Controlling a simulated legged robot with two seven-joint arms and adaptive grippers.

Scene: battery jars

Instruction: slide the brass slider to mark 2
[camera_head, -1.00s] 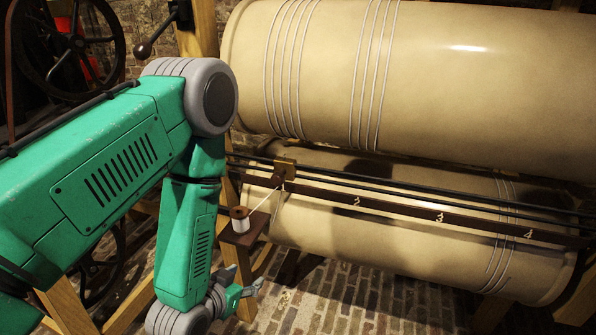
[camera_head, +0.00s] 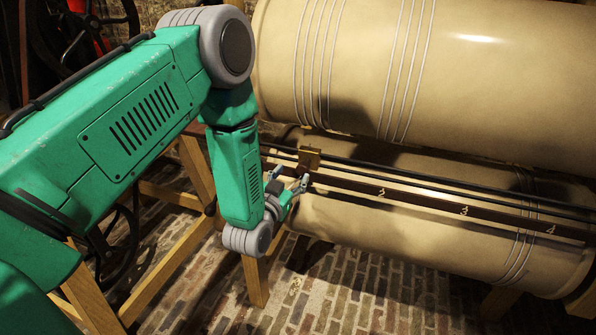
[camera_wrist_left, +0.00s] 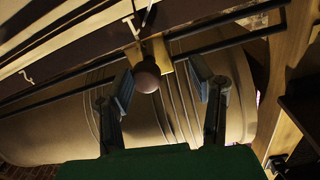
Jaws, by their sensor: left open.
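The brass slider (camera_head: 309,157) sits on the dark rail near the rail's left end in the head view. In the left wrist view the brass slider (camera_wrist_left: 164,58) carries a round brown knob (camera_wrist_left: 147,75) and is close to mark 1 (camera_wrist_left: 132,27). Mark 2 (camera_head: 381,192) is farther right along the rail in the head view, and shows at the left edge of the wrist view (camera_wrist_left: 26,78). My left gripper (camera_head: 288,184) is open just below the slider. In the wrist view its fingers (camera_wrist_left: 162,82) are spread to either side of the knob; contact cannot be told.
Two large cream cylinders, upper (camera_head: 430,65) and lower (camera_head: 400,230), wound with wire bands, lie above and behind the rail. Marks 3 (camera_head: 463,211) and 4 (camera_head: 550,229) are farther right. A wooden leg (camera_head: 256,281) stands below the gripper. The rail right of the slider looks clear.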

